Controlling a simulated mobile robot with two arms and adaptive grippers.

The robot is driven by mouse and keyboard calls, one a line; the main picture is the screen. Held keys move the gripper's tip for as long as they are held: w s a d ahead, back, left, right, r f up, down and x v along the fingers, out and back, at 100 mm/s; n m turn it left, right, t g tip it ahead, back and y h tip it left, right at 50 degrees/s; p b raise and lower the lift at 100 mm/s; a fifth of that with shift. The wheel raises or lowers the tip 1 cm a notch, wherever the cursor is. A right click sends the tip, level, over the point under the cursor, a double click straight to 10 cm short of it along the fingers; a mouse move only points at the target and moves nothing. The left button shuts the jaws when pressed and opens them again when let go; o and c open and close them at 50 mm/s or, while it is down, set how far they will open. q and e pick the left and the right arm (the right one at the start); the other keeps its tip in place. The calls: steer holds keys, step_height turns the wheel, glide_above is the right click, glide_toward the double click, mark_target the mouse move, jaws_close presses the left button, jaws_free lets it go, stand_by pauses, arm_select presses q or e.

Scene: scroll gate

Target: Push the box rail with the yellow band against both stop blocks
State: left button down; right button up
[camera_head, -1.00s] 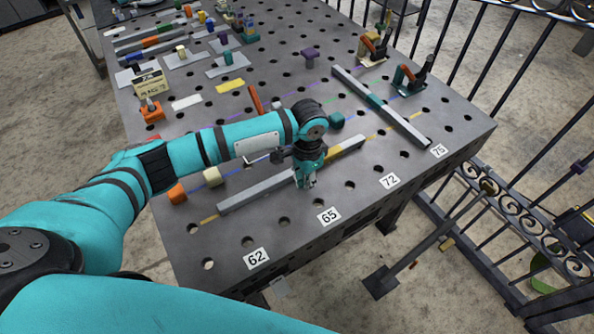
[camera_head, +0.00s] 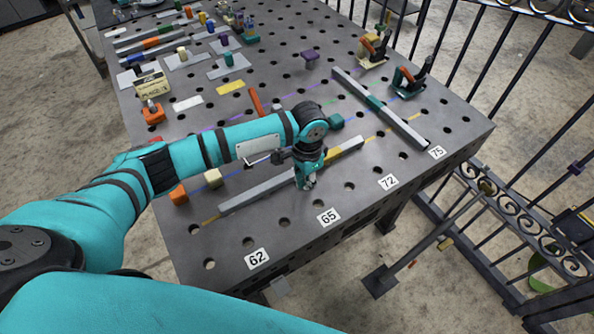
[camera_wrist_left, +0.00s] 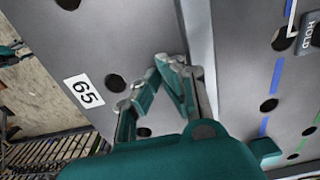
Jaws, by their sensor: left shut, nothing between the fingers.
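The grey box rail (camera_head: 258,192) lies along the near part of the table, with its yellow band (camera_head: 346,148) towards the right end. My left gripper (camera_head: 307,185) is shut and empty, low at the rail's near side, covering part of its middle. In the left wrist view the fingertips (camera_wrist_left: 170,66) are close beside the rail (camera_wrist_left: 198,35); I cannot tell if they touch it. Beyond the rail are a cream block (camera_head: 213,178), an orange block (camera_head: 179,195) and a teal block (camera_head: 336,121), also in the wrist view (camera_wrist_left: 264,150). Which are the stop blocks is unclear. My right gripper is out of view.
A second grey rail with a teal band (camera_head: 374,102) lies at the right, near two toggle clamps (camera_head: 410,82). An orange clamp (camera_head: 152,112) and a yellow sign stand at the left. Number plates (camera_head: 328,217) line the near edge. A metal fence (camera_head: 500,80) borders the right.

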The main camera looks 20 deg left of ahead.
mark_target(290, 167)
arm_select(q)
steer(key=shift+a, duration=0.1)
stand_by(0.4)
steer(key=shift+w+a, duration=0.8)
steer(key=shift+a, duration=0.2)
steer(key=shift+w+a, duration=0.75)
steer(key=shift+a, duration=0.25)
steer(key=shift+w+a+b, duration=0.4)
steer(key=shift+w+a, duration=0.45)
steer(key=shift+a, duration=0.3)
steer(key=shift+r, duration=0.1)
steer(key=shift+s+d+p, duration=0.35)
steer(key=shift+d+p, duration=0.15)
steer(key=shift+p, duration=0.35)
steer(key=shift+s+d+p, duration=0.25)
steer(key=shift+d+p, duration=0.05)
steer(key=shift+d, duration=0.2)
